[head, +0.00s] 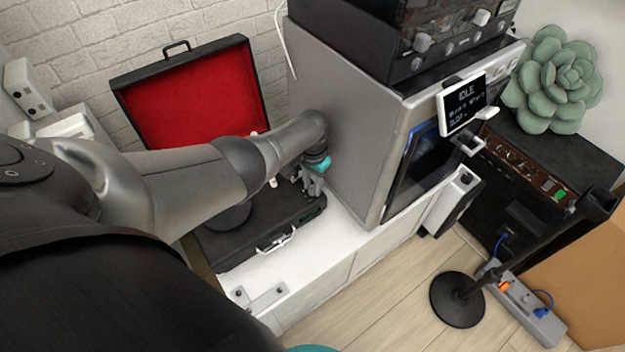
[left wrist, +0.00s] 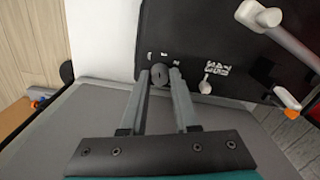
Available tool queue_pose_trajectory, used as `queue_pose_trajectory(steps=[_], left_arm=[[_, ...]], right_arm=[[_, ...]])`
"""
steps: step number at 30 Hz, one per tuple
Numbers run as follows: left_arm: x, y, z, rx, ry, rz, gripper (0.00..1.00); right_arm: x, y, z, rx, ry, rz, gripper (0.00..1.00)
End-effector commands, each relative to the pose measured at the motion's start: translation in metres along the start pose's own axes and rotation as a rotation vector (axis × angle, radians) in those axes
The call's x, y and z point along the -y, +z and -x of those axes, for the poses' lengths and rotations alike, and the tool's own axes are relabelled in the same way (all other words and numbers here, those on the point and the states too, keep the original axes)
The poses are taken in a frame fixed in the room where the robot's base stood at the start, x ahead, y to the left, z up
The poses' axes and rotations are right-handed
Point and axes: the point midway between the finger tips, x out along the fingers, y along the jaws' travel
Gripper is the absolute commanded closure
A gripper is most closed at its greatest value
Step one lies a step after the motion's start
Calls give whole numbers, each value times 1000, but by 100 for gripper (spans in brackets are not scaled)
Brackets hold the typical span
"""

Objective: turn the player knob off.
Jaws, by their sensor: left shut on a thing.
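The player is a black suitcase turntable with its red-lined lid (head: 205,95) standing open, and its dark body (head: 225,247) rests on the white counter. In the left wrist view its black deck (left wrist: 190,30) carries a small round dark knob (left wrist: 159,73) with a slot-like mark, beside small white marks I cannot read. My left gripper (head: 314,188) reaches over the right part of the deck. In the left wrist view, its fingers (left wrist: 163,80) are closed around the knob, one on each side. The arm hides much of the deck in the head view. My right gripper is not in view.
A tall grey machine (head: 345,125) with a screen reading IDLE stands close to the right of the gripper. A pale tonearm (left wrist: 295,40) crosses the deck. A green succulent (head: 555,80), a black round-based stand (head: 457,300) and a power strip (head: 525,305) are farther right.

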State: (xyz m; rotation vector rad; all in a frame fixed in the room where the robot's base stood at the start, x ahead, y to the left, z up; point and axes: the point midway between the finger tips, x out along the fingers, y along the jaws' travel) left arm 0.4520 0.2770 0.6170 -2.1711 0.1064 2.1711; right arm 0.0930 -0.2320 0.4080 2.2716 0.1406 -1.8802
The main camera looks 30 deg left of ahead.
Motion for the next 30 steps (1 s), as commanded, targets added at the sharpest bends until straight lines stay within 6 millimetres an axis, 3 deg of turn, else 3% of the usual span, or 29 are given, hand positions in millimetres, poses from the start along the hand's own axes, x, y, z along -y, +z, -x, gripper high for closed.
queue_pose_trajectory(steps=[15,30], left_arm=[[-1,1,0,4,1,395,100],[0,1,-1,2,0,508,100]], right_arm=[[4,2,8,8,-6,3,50],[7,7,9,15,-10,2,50]])
